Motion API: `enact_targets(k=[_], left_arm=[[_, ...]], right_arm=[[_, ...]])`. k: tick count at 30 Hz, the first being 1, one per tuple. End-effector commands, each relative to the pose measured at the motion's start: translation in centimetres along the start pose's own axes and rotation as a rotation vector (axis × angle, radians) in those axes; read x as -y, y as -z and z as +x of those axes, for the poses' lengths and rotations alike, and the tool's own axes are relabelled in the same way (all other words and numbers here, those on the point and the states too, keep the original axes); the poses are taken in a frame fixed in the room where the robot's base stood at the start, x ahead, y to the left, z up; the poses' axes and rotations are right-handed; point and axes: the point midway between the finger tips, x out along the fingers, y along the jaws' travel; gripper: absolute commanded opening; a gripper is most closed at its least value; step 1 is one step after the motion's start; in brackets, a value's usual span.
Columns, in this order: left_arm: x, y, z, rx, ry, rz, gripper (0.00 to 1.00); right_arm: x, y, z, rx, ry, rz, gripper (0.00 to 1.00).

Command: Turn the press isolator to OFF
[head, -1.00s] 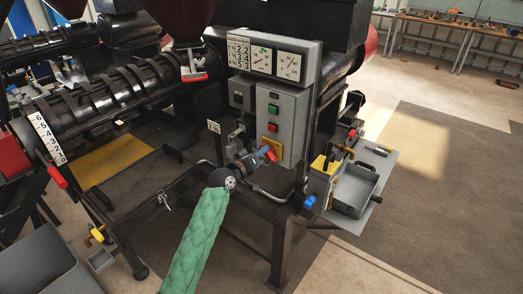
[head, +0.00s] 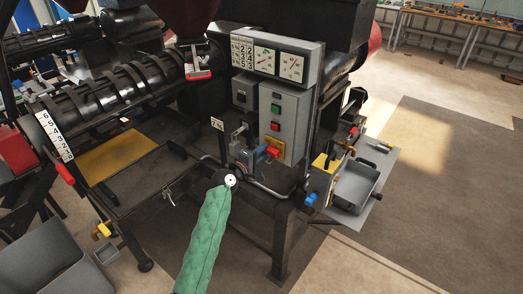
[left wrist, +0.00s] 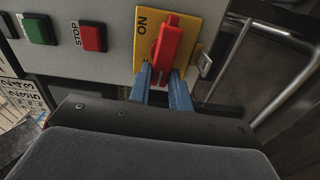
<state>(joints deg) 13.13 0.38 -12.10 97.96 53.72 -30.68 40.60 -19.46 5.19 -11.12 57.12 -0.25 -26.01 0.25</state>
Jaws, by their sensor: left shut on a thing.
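The press isolator is a red handle (head: 271,149) on a yellow plate (head: 279,149) low on the grey control box. In the left wrist view the red handle (left wrist: 167,45) stands upright in the picture across the yellow plate (left wrist: 199,22). The word ON reads sideways left of it; I see no OFF label. My left gripper (head: 264,152) reaches it from the left. Its two blue fingers (left wrist: 163,82) are shut on the lower end of the handle in the left wrist view. My right gripper is not in view.
A green button (head: 275,108) and a red STOP button (head: 275,126) sit above the isolator. A bent pipe (head: 268,190) runs below the gripper. A grey box with a tray (head: 352,190) juts out at the right.

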Motion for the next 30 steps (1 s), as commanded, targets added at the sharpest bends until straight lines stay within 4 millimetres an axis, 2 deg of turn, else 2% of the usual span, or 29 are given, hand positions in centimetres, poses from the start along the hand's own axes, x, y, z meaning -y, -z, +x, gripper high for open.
enact_targets(k=[9,21,22,24,25,30], left_arm=[[0.26,0.07,-0.05,-0.002,0.001,-0.068,0.00],[0.32,0.06,-0.06,-0.001,0.002,-0.074,0.00],[0.32,0.06,-0.06,-0.001,0.002,-0.074,0.24],[0.31,0.05,-0.06,-0.001,0.002,-0.073,0.38],[0.30,0.05,-0.05,-0.001,0.001,-0.073,0.42],[0.23,0.03,-0.03,-0.001,0.001,-0.073,0.42]], right_arm=[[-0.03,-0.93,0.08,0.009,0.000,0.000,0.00],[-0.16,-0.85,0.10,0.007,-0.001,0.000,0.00],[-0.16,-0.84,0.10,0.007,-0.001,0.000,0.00],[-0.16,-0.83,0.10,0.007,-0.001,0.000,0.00],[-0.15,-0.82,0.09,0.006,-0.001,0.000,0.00],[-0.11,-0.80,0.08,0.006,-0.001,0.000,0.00]])
